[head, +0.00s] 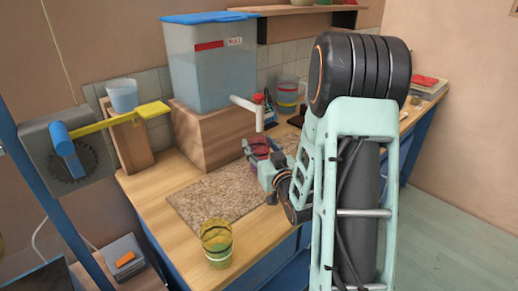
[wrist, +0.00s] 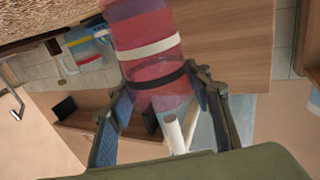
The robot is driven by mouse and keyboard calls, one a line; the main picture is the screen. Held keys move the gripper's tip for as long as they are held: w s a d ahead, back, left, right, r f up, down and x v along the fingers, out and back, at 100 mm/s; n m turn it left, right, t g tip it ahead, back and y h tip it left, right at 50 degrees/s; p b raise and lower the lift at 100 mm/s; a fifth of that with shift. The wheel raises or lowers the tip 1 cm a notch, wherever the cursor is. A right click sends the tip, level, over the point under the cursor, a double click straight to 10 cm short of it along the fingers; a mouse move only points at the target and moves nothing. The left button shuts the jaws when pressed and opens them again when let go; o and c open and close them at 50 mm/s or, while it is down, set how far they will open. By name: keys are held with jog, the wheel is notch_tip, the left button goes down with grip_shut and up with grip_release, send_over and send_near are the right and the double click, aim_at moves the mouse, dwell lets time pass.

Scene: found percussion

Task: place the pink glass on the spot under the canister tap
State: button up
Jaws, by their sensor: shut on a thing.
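The pink glass (head: 260,147) is in my gripper (head: 263,160), below the white tap (head: 246,104) of the canister (head: 212,72). In the wrist view the pink glass (wrist: 145,42), with a white and a black band, sits between the two fingers of my gripper (wrist: 160,82). That view looks upside down, and a white pipe like the tap (wrist: 174,135) shows near the glass's lower end. The glass is over or at the right edge of the speckled mat (head: 215,192). I cannot tell whether its base touches. No marked spot is visible under it.
A wooden block (head: 203,138) carries the canister behind the mat. A yellow-green glass (head: 216,243) stands at the mat's front. A banded cup (head: 287,97) stands behind my arm. A blue-white cup (head: 122,95) is at the left by a yellow lever (head: 120,117).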

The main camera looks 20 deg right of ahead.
jog(key=shift+f, duration=0.55)
jog(key=shift+f, duration=0.2)
jog(key=o, duration=1.3)
jog(key=shift+r, duration=0.15)
jog(key=shift+s, duration=0.2)
jog(key=s, duration=0.6)
jog(key=shift+r, duration=0.25)
jog(key=p, duration=0.2)
jog(key=shift+p, duration=0.4)
